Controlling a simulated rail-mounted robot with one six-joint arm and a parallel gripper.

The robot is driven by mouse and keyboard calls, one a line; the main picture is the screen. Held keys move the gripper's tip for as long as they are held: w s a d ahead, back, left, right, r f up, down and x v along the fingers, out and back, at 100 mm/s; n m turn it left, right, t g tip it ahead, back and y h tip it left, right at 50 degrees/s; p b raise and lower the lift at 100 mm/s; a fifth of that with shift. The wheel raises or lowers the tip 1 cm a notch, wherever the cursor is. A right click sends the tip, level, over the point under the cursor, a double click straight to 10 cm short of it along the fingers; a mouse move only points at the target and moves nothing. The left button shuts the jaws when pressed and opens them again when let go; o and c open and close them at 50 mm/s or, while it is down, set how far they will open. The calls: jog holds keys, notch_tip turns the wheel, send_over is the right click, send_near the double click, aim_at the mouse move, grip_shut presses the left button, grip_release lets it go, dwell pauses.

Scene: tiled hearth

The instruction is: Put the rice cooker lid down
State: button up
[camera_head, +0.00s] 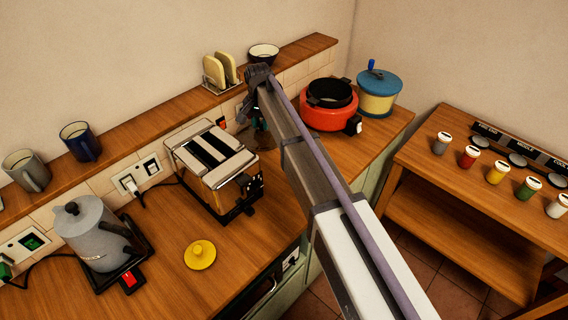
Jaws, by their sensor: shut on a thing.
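A red rice cooker (322,117) stands open at the back of the counter, with a dark pot (331,94) in its top. My gripper (259,112) is left of it, above the counter between it and the toaster, pointing down. It is shut on a dark thing (264,139), mostly hidden by the arm; I cannot tell whether this is the rice cooker lid. A yellow lid (200,255) with a knob lies flat on the counter in front of the toaster. A blue lid (379,80) sits on a yellow pot (375,103) right of the cooker.
A toaster (213,160) stands left of my gripper, and a grey kettle (93,232) is at the front left. Mugs, a toast rack (221,72) and a bowl (263,53) line the back ledge. A side table (470,185) with several jars stands right, across a gap.

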jog(key=shift+s+a, duration=0.1)
jog(key=shift+s, duration=0.25)
notch_tip(320, 180, down, 11)
jog(key=b, duration=1)
jog(key=shift+r+b, duration=0.2)
jog(key=shift+b, duration=0.1)
jog(key=shift+r+p, duration=0.3)
jog(key=shift+c, duration=0.3)
jog(key=shift+f, duration=0.25)
grip_shut()
jog(key=o, duration=1)
grip_release()
jog(key=shift+c, duration=0.2)
notch_tip(320, 180, up, 13)
jog(key=p, duration=1.2)
jog(key=shift+f, duration=0.25)
